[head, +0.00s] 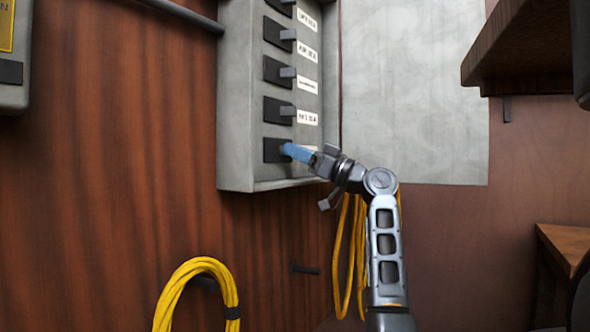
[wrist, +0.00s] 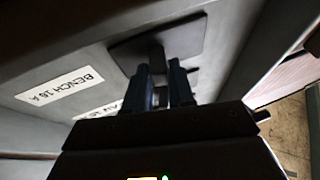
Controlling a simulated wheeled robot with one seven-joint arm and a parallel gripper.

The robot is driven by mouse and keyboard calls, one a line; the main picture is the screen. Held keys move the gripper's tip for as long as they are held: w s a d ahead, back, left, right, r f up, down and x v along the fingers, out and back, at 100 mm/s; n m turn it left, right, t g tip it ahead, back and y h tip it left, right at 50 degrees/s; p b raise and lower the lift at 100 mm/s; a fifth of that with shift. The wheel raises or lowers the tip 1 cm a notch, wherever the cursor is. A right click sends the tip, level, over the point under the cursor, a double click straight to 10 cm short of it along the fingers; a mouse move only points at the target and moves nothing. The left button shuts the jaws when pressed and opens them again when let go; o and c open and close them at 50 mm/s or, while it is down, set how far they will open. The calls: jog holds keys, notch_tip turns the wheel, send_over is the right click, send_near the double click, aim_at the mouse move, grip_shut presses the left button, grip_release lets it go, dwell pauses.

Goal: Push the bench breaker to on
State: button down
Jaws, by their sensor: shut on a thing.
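The bench breaker (head: 272,151) is the lowest black switch in the column on the grey panel. Its black plate also shows in the wrist view (wrist: 185,42), beside a label (wrist: 60,87) reading "BENCH 16 A". My gripper (head: 289,151) reaches it from the right with blue fingertips. In the wrist view, my gripper's fingers (wrist: 162,85) are shut on the small lever, one on each side. The fingers hide most of the lever, so I cannot tell its position.
Several similar breakers, one of them just above (head: 277,110), carry levers and white labels. The grey panel box (head: 234,110) has a projecting edge. Yellow cables (head: 205,265) hang below it. A wooden shelf (head: 525,45) juts out at the upper right.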

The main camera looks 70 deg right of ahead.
jog(key=shift+d+n+y+b, duration=0.3)
jog(key=shift+n+y+b, duration=0.2)
jog(key=shift+y, duration=0.4)
jog(key=shift+d+n+y+b, duration=0.25)
jog(key=shift+n+y+b, duration=0.2)
jog(key=shift+y, duration=0.45)
jog(key=c, duration=1.3)
grip_release()
jog(key=shift+w, duration=0.1)
jog(key=v, duration=0.8)
jog(key=shift+r, duration=0.1)
